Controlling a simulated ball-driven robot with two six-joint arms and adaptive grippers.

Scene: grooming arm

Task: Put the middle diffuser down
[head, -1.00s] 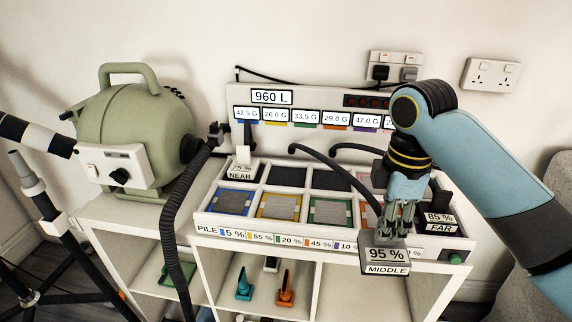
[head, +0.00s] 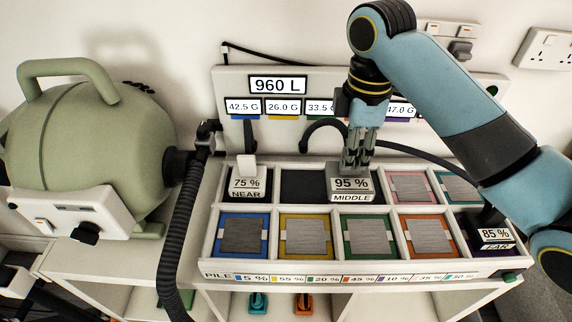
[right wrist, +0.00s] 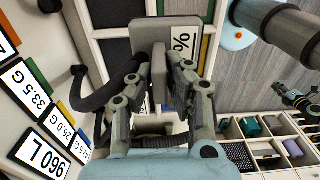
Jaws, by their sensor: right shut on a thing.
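The middle diffuser (head: 351,197) is a grey block labelled 95 % MIDDLE. It is at the third compartment from the left in the back row of the white tray (head: 350,266). I cannot tell whether it rests there or hangs just above. My right gripper (head: 356,166) points down from above, shut on its upright grip. In the right wrist view the fingers (right wrist: 165,85) close on that grip, and the diffuser's plate (right wrist: 160,33) shows beyond. The near diffuser (head: 250,184) reads 75 % and sits back left. The far diffuser (head: 494,235) reads 85 % at front right.
Coloured framed pads, such as the green one (head: 370,237), fill the front compartments. A dark compartment (head: 303,187) lies bare left of the middle diffuser. A black hose (head: 430,157) bends behind my gripper. A green tank (head: 95,130) stands left, and a readout panel (head: 278,85) behind.

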